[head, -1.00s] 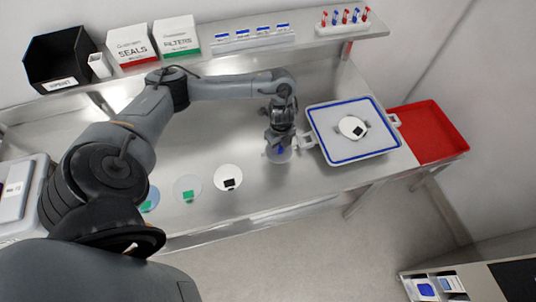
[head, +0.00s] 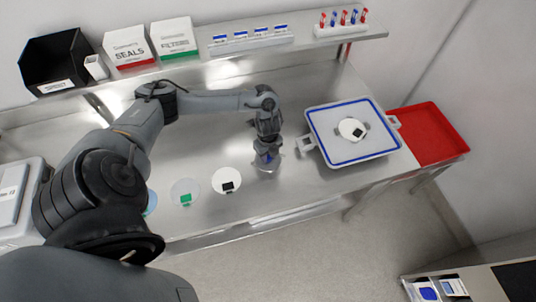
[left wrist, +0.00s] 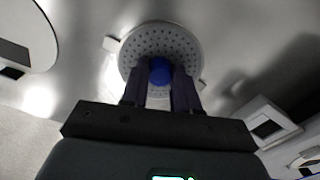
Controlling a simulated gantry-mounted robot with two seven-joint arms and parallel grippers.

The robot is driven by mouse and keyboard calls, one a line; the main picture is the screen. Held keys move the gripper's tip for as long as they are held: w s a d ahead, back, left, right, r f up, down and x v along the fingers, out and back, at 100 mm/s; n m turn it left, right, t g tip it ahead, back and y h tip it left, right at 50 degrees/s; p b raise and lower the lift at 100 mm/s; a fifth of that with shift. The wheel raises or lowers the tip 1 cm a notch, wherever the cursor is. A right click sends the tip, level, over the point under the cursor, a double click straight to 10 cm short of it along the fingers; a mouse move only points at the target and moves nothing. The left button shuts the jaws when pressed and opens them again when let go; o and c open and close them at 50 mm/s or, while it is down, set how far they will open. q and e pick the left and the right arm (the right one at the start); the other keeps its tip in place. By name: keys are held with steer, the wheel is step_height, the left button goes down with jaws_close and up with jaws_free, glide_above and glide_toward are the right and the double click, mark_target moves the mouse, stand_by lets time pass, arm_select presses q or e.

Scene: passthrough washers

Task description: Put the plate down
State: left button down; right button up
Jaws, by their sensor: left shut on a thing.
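The plate in my left gripper (head: 267,152) is a round, pale, perforated disc with a blue knob. It shows best in the left wrist view (left wrist: 188,42). My left gripper's fingers (left wrist: 161,85) are shut on the blue knob (left wrist: 160,70). In the head view the plate is mostly hidden under the gripper, low over the bench (head: 235,130); I cannot tell whether it touches the steel. My right gripper is not in view.
A white disc with a black square (head: 227,181) and a clear disc with a green square (head: 186,192) lie to the left. A blue-rimmed tray (head: 315,130) holding a white disc (head: 350,129) stands right, beside a red tray (head: 432,135). A shelf with boxes (head: 175,38) runs behind.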

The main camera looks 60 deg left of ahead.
arm_select(q)
steer(key=shift+f, duration=0.15)
steer(key=c, duration=0.8)
jaws_free()
steer(key=shift+c, duration=0.2)
